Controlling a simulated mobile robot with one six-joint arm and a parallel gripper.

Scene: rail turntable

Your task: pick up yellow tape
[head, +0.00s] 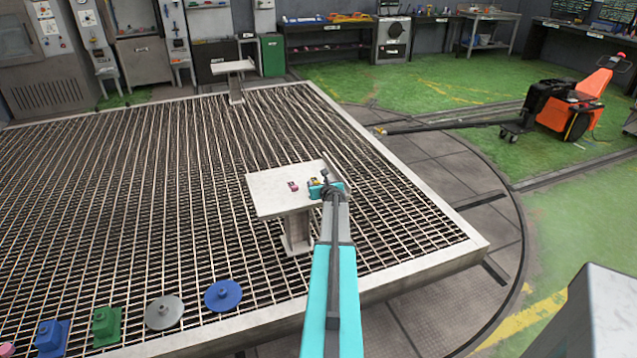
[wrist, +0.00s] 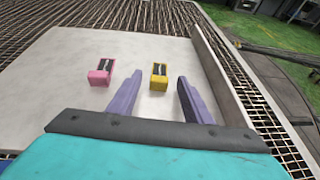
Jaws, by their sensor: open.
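A yellow tape (wrist: 159,77), a small yellow block shape with a dark and pale top, sits on the white table in the wrist view. My gripper (wrist: 154,88) is open, its two purple fingers pointing over the tabletop.
A pink tape-like item (wrist: 102,72) lies left of the yellow one. The white table (head: 270,205) has a raised edge (wrist: 222,75) along its right side. It stands on a large metal grating (head: 130,190). Green, blue and grey objects stand at the front left.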

